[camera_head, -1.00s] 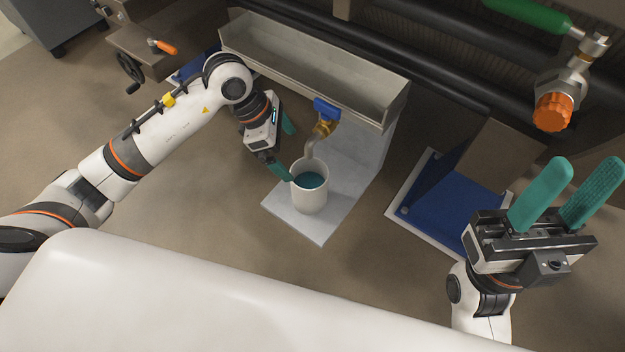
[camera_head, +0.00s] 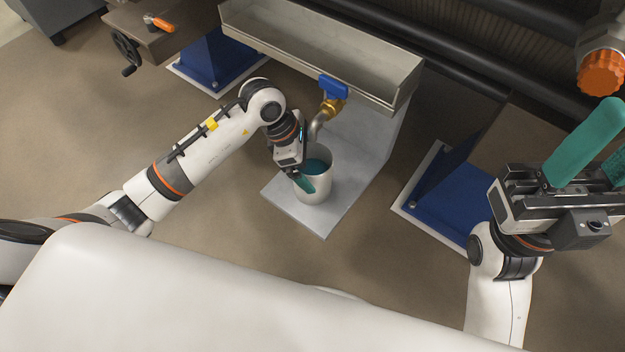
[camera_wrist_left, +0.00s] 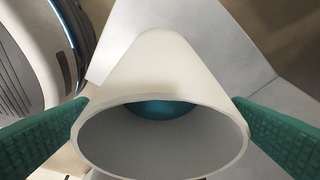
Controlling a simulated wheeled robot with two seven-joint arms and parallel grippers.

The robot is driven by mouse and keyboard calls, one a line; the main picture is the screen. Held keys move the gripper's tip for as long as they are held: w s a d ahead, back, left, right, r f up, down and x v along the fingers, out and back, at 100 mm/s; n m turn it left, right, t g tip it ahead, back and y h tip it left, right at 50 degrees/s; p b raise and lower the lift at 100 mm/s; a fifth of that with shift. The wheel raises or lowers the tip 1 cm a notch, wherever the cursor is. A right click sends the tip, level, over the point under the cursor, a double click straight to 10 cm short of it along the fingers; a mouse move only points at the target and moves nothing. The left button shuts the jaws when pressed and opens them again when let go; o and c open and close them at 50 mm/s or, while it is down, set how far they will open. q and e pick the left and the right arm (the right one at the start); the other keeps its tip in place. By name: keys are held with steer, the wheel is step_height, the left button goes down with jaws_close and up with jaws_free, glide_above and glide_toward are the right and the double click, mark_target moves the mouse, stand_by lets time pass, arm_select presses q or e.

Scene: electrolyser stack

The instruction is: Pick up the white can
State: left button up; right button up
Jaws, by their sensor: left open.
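The white can (camera_head: 316,190) stands upright on a pale grey plate (camera_head: 322,222), below a tap spout (camera_head: 315,127), with teal-blue liquid inside. My left gripper (camera_head: 306,180) is open at the can, with one green finger across its near left side. The other finger is hidden in the head view. In the left wrist view the can (camera_wrist_left: 165,75) lies between the two green fingers, one at each side. I cannot tell whether either finger touches it. My right gripper (camera_head: 600,150) is open and empty at the right, its fingers partly cut off by the picture edge.
A tap with a blue handle (camera_head: 334,88) hangs close above the can. A grey metal trough (camera_head: 310,50) runs behind it. Blue brackets stand left (camera_head: 215,62) and right (camera_head: 455,205). An orange knob (camera_head: 601,73) is at upper right. The floor left of the plate is clear.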

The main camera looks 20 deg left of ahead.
arm_select(q)
steer(key=shift+c, duration=0.3)
steer(key=c, duration=1.8)
steer(key=shift+c, duration=0.6)
steer(key=shift+w+r, duration=0.1)
steer(key=shift+r, duration=0.15)
